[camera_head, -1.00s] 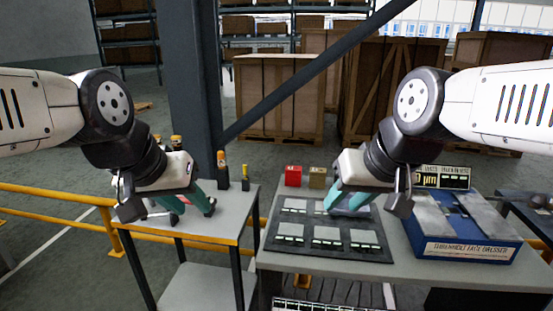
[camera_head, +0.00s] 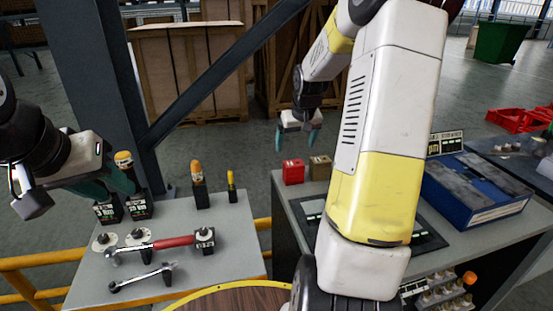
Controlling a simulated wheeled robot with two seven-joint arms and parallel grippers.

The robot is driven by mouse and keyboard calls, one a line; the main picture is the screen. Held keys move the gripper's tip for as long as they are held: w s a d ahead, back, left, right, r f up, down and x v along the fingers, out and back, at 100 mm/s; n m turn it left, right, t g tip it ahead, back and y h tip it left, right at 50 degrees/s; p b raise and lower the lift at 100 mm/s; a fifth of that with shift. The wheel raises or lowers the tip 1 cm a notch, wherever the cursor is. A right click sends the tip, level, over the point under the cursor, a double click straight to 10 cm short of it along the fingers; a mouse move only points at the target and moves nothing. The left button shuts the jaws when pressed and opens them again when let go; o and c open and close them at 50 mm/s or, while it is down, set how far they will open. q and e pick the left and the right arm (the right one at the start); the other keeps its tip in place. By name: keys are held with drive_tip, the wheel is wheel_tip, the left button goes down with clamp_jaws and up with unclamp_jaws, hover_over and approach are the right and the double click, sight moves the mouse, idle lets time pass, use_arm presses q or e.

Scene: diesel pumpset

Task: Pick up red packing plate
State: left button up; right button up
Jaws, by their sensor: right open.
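A small red block (camera_head: 293,171) stands at the back left of the right-hand table, beside a tan block (camera_head: 319,167). It is the closest match to the red packing plate, but I cannot be sure it is the plate. My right gripper (camera_head: 297,136) is open and empty, just above the red block in the picture, with its fingers pointing down. My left gripper (camera_head: 110,186) is over the back left of the left-hand table, near the orange-topped tool (camera_head: 123,160). Whether its teal fingers are apart is unclear.
My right arm hides much of the black tray (camera_head: 428,238) on the right-hand table. A blue box (camera_head: 478,205) stands to its right. A red-handled wrench (camera_head: 165,243) and other tools lie on the left-hand table (camera_head: 235,235). A yellow rail (camera_head: 30,262) runs at the left.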

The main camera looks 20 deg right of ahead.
sight(294, 163)
drive_tip(key=x, duration=0.3)
drive_tip(key=d+x, duration=0.1)
drive_tip(key=x, duration=0.7)
drive_tip(key=shift+w+d, duration=0.1)
drive_tip(key=shift+d, duration=0.05)
drive_tip(key=shift+r, duration=0.1)
clamp_jaws()
